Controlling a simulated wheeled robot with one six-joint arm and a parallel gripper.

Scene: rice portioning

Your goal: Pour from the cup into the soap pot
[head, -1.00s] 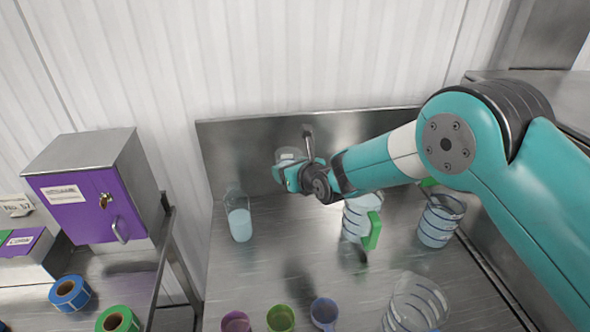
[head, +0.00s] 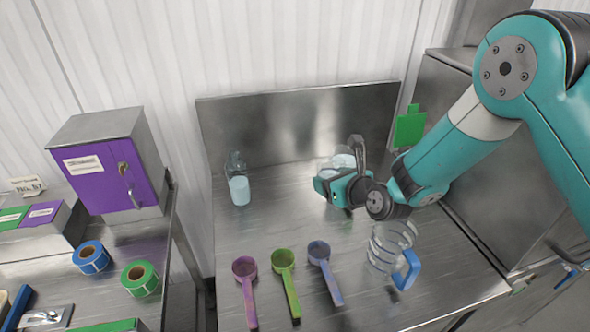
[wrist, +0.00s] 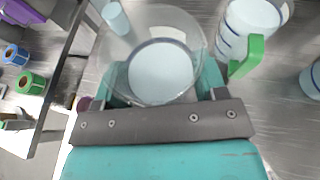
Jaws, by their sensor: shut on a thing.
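My gripper (head: 345,185) is shut on a clear cup (wrist: 152,22) with pale contents, held over the steel table (head: 290,215). In the wrist view its open rim faces the camera and the contents look level. A tall clear vessel (head: 238,188) with pale blue contents stands apart at the left back; it also shows in the wrist view (wrist: 116,18). A striped clear jug (wrist: 236,35) with a green handle stands right of the cup in the wrist view; my gripper mostly hides it in the head view. I cannot tell which vessel is the soap pot.
An empty jug (head: 388,247) with a blue handle stands front right. Pink (head: 246,280), green (head: 286,275) and blue (head: 324,265) scoops lie at the front. A purple-doored cabinet (head: 105,178) and label rolls stand left. The left middle of the table is clear.

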